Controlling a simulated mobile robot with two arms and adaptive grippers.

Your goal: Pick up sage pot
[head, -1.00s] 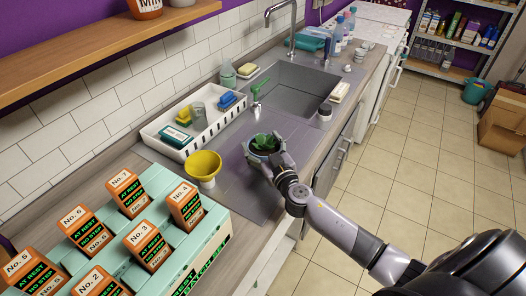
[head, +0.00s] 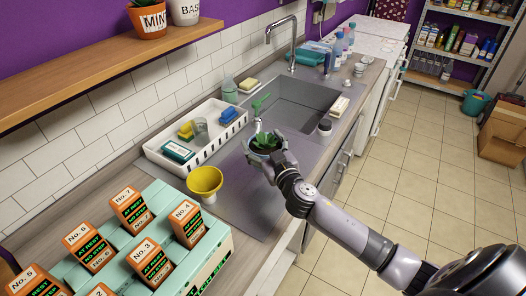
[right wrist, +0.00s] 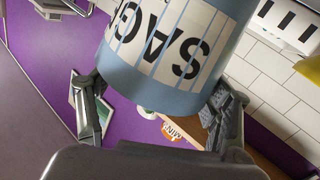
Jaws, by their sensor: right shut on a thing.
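The sage pot (head: 262,147) is a small blue-grey pot with a dark green leafy plant, seen over the grey drainboard beside the sink. In the right wrist view the pot (right wrist: 172,50) fills the upper middle, with a white striped label and black letters reading "SAG", seen upside down. My right gripper (head: 270,162) is shut on the pot, with one finger at each side in the wrist view. I cannot tell how far the pot is above the drainboard. My left gripper is not in view.
A mint-green breaker panel (head: 215,262) is at the front left. The sink (head: 296,103) lies behind. A shelf (head: 110,62) holds mint (head: 152,20) and basil (head: 186,10) pots.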

